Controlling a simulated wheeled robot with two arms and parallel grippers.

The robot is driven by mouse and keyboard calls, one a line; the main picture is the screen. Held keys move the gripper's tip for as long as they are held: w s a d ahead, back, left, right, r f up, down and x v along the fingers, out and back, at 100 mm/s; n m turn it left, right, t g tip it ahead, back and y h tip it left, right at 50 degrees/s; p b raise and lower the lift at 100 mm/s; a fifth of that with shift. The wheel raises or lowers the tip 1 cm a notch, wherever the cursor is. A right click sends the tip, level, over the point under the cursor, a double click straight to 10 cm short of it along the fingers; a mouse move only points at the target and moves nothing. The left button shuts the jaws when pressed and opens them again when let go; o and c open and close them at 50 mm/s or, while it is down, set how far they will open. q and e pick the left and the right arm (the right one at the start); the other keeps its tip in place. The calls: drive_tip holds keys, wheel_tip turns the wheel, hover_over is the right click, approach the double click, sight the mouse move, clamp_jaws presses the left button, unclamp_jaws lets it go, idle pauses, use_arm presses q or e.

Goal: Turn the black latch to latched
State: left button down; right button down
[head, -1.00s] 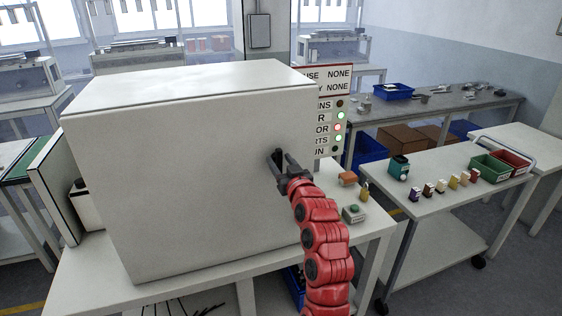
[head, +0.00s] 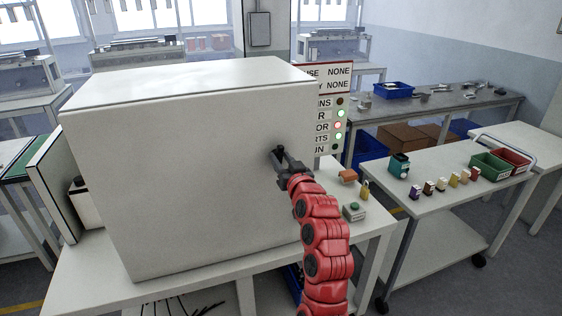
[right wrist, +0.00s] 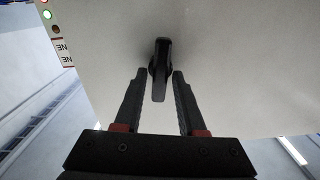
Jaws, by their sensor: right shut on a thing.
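The black latch (right wrist: 160,68) sits on the front face of a large white cabinet (head: 190,185), near its right edge. In the right wrist view it is a small dark handle lying nearly upright in the picture, between the two fingers. In the head view the latch is mostly hidden by the fingers. My right gripper (head: 280,158) is at the latch, its fingers one on each side, shut on it; it also shows in the right wrist view (right wrist: 159,76). My left gripper is not in view.
A sign panel with lights (head: 338,110) stands right behind the cabinet. A side table (head: 440,215) holds small coloured items and bins.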

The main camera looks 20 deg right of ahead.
drive_tip(key=m+b, duration=0.1)
drive_tip(key=m, duration=0.2)
drive_tip(key=shift+d+m, duration=0.15)
drive_tip(key=shift+m, duration=0.15)
drive_tip(key=m, duration=0.3)
drive_tip(key=shift+d+m, duration=0.1)
drive_tip(key=shift+m, duration=0.2)
drive_tip(key=m+p, duration=0.2)
drive_tip(key=m, duration=0.2)
drive_tip(key=m+p, duration=0.2)
drive_tip(key=m, duration=0.3)
drive_tip(key=shift+d+f, duration=0.2)
drive_tip(key=shift+f, duration=0.1)
drive_tip(key=c, duration=0.8)
unclamp_jaws()
drive_tip(key=shift+o, duration=0.2)
